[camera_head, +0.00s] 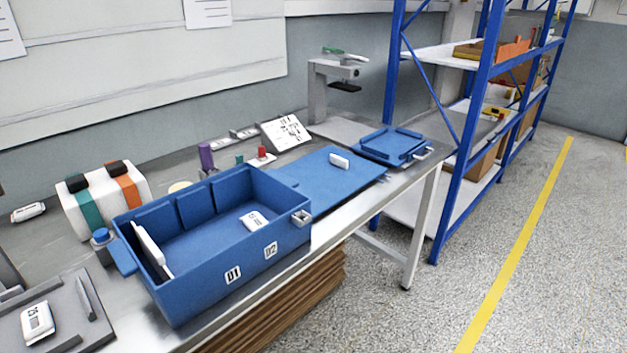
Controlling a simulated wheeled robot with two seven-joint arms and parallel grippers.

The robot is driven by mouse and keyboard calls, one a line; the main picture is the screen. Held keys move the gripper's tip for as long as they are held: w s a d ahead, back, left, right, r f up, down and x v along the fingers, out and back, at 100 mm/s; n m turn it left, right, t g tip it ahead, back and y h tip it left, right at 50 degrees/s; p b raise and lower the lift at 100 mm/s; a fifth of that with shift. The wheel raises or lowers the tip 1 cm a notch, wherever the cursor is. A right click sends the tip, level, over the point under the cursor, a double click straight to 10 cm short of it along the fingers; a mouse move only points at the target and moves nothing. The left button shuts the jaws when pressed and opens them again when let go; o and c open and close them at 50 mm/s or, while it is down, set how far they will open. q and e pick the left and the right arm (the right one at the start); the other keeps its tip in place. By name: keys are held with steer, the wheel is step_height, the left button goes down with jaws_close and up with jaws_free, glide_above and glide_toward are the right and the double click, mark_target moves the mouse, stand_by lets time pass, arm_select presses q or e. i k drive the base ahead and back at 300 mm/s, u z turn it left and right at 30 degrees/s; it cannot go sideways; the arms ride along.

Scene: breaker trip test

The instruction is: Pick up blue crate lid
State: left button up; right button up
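The open blue crate (215,290), labelled D1 and D2, stands at the front left of the bench. A white block stands at its left inner wall and a small white one lies inside. Neither of my grippers is in view.
A flat blue sheet (322,195) with a white block (339,161) lies between crate and lid. A grey stand (318,92) rises behind the lid. A blue-framed shelf (391,60) stands close on the right. A striped white device (104,200) sits behind the crate.

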mark_target(330, 174)
steer(key=z, duration=1.5)
steer(key=i, duration=3.75)
steer(key=u, duration=4.5)
